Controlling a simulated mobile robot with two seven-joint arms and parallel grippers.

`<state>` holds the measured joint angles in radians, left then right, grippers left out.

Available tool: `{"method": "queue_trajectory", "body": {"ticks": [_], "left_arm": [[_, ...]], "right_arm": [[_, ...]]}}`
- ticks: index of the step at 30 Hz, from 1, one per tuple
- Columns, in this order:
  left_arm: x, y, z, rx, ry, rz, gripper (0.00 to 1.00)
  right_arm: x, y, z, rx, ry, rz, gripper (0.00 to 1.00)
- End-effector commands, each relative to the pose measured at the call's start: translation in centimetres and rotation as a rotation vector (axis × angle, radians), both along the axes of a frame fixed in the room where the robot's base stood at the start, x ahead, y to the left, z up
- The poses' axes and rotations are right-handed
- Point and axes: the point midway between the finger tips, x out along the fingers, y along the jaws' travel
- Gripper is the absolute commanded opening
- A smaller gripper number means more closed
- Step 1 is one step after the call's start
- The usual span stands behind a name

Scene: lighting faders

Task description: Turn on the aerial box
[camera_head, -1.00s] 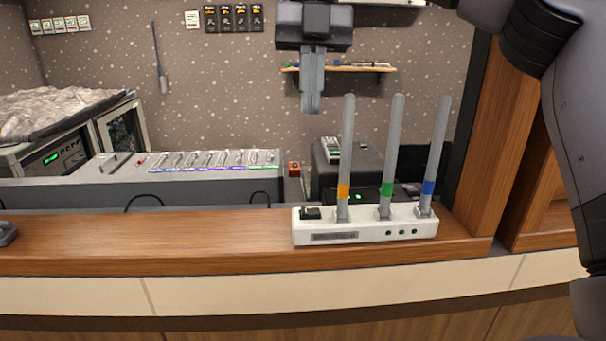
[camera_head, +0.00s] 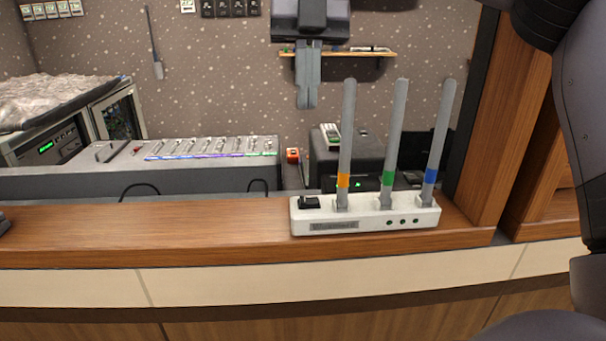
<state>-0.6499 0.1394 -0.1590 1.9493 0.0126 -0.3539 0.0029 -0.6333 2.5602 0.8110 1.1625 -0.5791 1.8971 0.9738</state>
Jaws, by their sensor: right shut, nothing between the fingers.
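The aerial box (camera_head: 365,222) is a white box on the wooden ledge, right of centre. Three grey aerials stand on it, with an orange band (camera_head: 343,181), a green band (camera_head: 388,178) and a blue band (camera_head: 430,175). A black rocker switch (camera_head: 309,202) sits on its top at the left end. Small dark green dots show on its front at the right. My right gripper (camera_head: 307,104) points down, shut and empty, above the box and apart from it, over the switch end. Part of a dark gripper shows at the left edge (camera_head: 3,224), most of it out of frame.
The wooden ledge (camera_head: 150,228) is clear left of the box. Behind it are a fader desk (camera_head: 210,150), a small orange-red box (camera_head: 292,155) and a dark case (camera_head: 350,160). A wooden post (camera_head: 500,130) stands at the right. A small shelf (camera_head: 370,54) hangs behind my gripper.

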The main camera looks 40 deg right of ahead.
Motion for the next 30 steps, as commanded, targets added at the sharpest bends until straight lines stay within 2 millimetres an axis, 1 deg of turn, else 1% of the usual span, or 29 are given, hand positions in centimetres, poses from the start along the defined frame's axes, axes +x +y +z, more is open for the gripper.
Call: {"method": "queue_trajectory", "body": {"ticks": [8,17,21,25,30], "left_arm": [[0.0,0.0,-0.1,0.0,0.0,0.0,0.0],[0.0,0.0,-0.5,0.0,0.0,0.0,0.0],[0.0,0.0,-0.2,0.0,0.001,0.0,0.0],[0.0,0.0,0.0,0.001,0.001,-0.001,0.0],[0.0,0.0,0.0,0.001,0.0,-0.001,0.0]], "right_arm": [[-0.9,0.6,-3.5,0.0,0.003,-0.002,0.0],[-2.0,1.5,-8.3,0.001,0.003,-0.001,0.0],[-1.8,1.7,-10.3,0.002,0.005,-0.002,0.0],[-1.7,1.8,-11.5,0.003,0.002,-0.002,0.0],[-1.6,1.9,-12.0,0.002,0.001,-0.002,0.0]]}}
